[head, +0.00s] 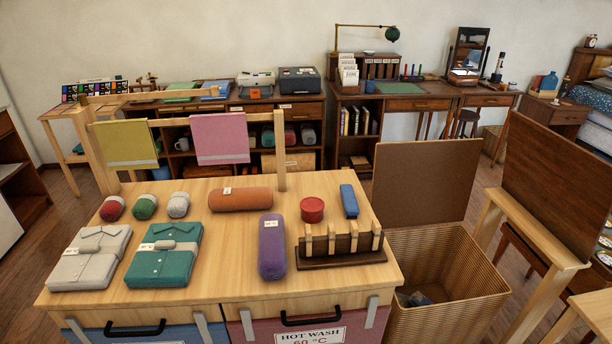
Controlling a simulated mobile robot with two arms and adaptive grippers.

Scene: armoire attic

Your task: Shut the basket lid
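A ribbed tan basket (450,311) stands on the floor against the right side of the wooden table. Its lid (425,185), a flat brown panel, stands nearly upright along the basket's back edge, so the basket is open at the top. Some dark and blue-grey cloth (418,299) shows low inside. The table corner hides the basket's left part and the lid's lower left. Neither of my grippers is in view.
The table (330,277) holds folded shirts, rolls, a red tin (312,209) and a pegged wooden rack (340,246) near the basket. A brown board (558,185) on a light wooden stand (540,262) rises close on the basket's right. The space above the basket is clear.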

